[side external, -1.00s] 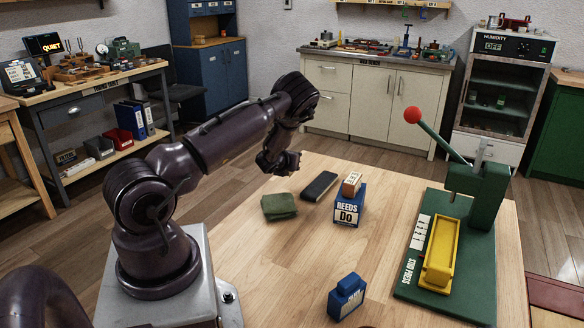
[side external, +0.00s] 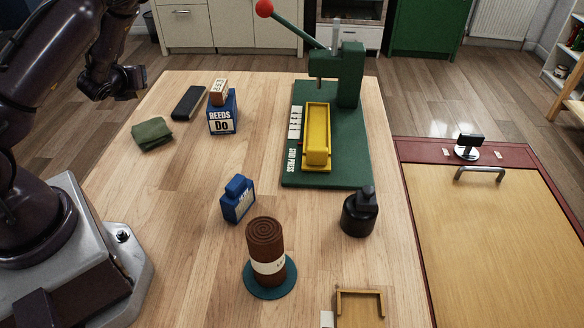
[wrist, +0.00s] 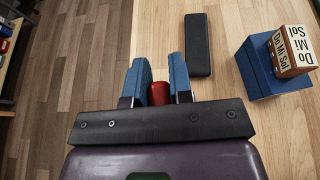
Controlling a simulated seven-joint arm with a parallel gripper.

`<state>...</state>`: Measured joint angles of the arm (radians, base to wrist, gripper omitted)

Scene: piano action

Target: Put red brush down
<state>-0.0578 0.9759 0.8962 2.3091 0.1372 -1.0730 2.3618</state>
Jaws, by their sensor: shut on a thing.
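My gripper (wrist: 157,78) points down near the table's left edge in the wrist view, with two blue-padded fingers. A small red piece (wrist: 157,93), which I take for the red brush, shows between the fingers, and they are shut on it. Most of it is hidden by the fingers and the gripper body. In the side view my gripper (side external: 118,84) is at the upper left, beyond the table's far left corner, and I cannot make out the brush there.
A black block (wrist: 198,45) lies just right of my gripper. The blue reeds box (side external: 222,122) with a lettered block on top and a folded green cloth (side external: 152,134) are close by. A green press (side external: 335,130), blue bottle (side external: 238,200) and brown roll (side external: 266,255) stand farther off. The table's left middle is clear.

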